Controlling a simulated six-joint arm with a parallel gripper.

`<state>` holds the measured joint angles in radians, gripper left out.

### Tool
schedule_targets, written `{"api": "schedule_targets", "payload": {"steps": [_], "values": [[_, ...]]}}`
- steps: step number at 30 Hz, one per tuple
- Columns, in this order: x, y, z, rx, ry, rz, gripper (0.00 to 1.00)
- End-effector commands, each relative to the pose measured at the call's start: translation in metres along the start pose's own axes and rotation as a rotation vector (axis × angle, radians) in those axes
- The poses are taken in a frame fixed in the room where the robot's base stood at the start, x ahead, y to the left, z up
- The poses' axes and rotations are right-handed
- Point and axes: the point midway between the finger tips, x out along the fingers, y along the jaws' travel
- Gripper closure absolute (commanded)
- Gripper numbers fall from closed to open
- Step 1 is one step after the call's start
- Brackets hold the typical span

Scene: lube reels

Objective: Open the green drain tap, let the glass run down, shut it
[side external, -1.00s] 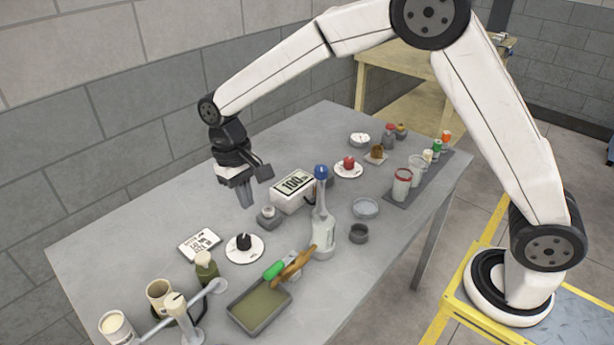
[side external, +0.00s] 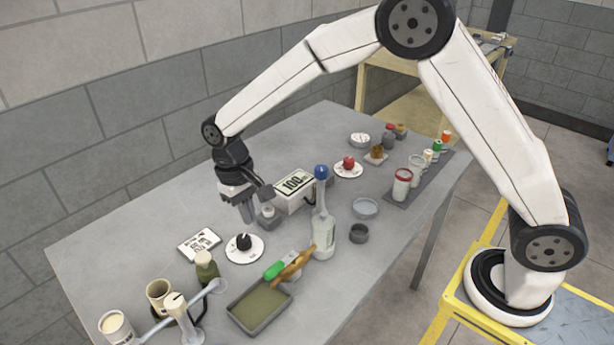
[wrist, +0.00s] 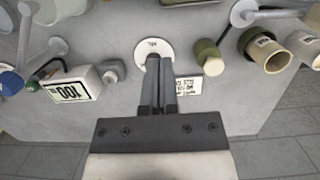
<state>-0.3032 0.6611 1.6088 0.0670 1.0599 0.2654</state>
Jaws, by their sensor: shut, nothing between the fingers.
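A green tap handle (side external: 275,269) shows in the side external view, beside a brown-orange part (side external: 296,264), just above the far edge of a grey tray with olive liquid (side external: 247,321). A clear glass vessel with a blue ball top (side external: 322,238) stands upright to the right of it. My gripper (side external: 249,218) is shut and empty, pointing down, farther back than the tap and apart from it. It is near a white disc with a black knob (side external: 232,256); the disc also shows in the wrist view (wrist: 141,49) beyond my fingertips (wrist: 158,62). I cannot make out the green handle in the wrist view.
A white box marked 100 (side external: 290,192) stands right of my gripper. A printed card (side external: 199,245), an olive bottle (side external: 206,267) and cups (side external: 116,326) stand to the left. Jars stand on a dark mat (side external: 432,172) at the right. The table's back left is clear.

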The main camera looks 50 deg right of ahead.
Motion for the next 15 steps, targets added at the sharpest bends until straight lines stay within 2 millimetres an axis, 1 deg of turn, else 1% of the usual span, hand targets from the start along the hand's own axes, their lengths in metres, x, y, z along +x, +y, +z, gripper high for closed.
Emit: {"api": "schedule_targets", "payload": {"steps": [1, 12, 15], "values": [[0.009, 0.0, 0.001, 0.0, -0.004, 0.001, 1.0], [0.066, 0.0, 0.001, 0.0, -0.004, 0.001, 1.0], [0.073, 0.0, 0.01, -0.001, -0.002, 0.0, 1.0]]}}
